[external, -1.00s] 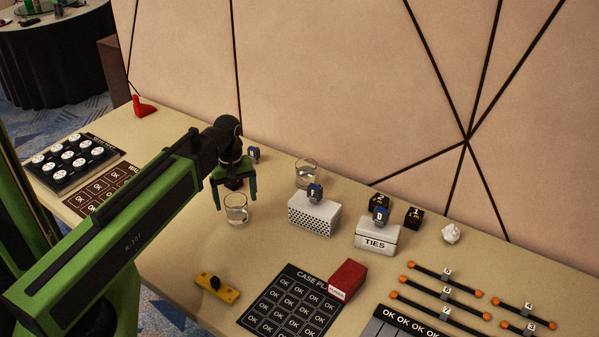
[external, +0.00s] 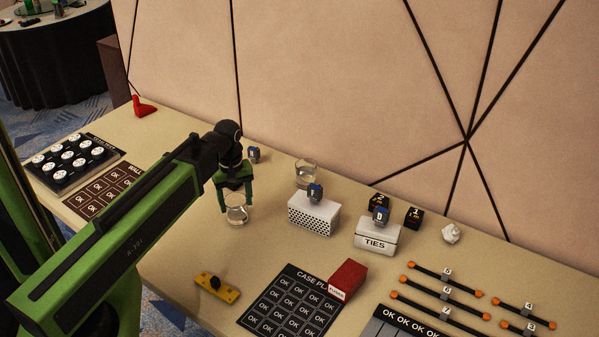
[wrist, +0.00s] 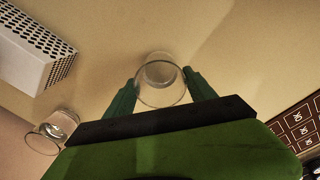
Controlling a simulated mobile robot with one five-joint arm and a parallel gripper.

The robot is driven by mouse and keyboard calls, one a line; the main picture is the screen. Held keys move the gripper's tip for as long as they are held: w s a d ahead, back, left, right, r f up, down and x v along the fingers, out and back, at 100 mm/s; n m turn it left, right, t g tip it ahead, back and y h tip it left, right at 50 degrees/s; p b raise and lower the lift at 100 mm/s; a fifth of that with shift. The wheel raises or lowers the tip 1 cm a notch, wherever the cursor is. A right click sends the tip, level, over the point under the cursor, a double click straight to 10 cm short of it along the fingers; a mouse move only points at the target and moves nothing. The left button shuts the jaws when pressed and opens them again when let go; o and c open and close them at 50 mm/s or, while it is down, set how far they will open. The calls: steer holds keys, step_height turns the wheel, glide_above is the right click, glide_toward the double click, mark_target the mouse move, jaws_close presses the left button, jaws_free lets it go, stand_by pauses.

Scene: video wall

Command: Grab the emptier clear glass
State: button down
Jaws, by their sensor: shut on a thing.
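My gripper (external: 236,207) is shut on a clear glass (external: 237,214), with one finger on each side of it. The glass is upright, and in the external view it shows a little clear content low down. In the wrist view, the same glass (wrist: 160,80) sits between the green fingers of my gripper (wrist: 160,88). A second clear glass (external: 306,174) stands farther back to the right, near the wall. It also shows in the wrist view (wrist: 52,132) at the lower left. I cannot tell the two fill levels apart with certainty.
A white perforated box (external: 313,216) stands right of the held glass, with a white TIES box (external: 377,240) beyond it. A yellow bar (external: 217,290) and a dark case plan mat (external: 283,300) lie in front. Bare table surrounds the held glass.

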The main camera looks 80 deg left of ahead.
stand_by(0.3)
steer(key=w+d+r+p, duration=0.4)
steer(key=d+r+p, duration=0.7)
stand_by(0.8)
